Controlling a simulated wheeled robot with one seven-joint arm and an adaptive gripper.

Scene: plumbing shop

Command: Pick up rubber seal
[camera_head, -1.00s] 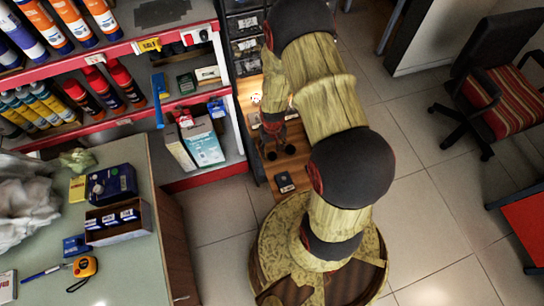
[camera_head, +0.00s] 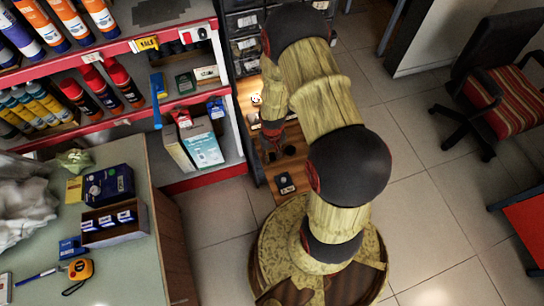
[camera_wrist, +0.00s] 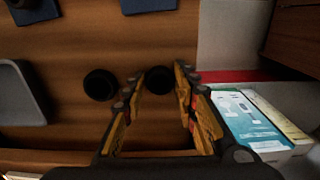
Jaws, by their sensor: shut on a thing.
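A small black round rubber seal (camera_wrist: 158,80) sits between the fingertips of my gripper (camera_wrist: 162,77) in the wrist view, over a brown wooden surface (camera_wrist: 75,45). The fingers are shut on it, one on each side. A second black round piece (camera_wrist: 100,84) lies just left of the left finger, outside the grip. In the head view, the two dark round pieces (camera_head: 288,151) show small below my gripper (camera_head: 273,140), partly hidden by my arm. I cannot tell whether the held seal is clear of the wood.
A grey tray-like piece (camera_wrist: 20,92) lies at the left in the wrist view. A teal and white box (camera_wrist: 245,115) stands close to the right finger. In the head view, a shelf unit (camera_head: 190,185) stands left of the wooden surface, and a small dark box (camera_head: 285,183) lies nearby.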

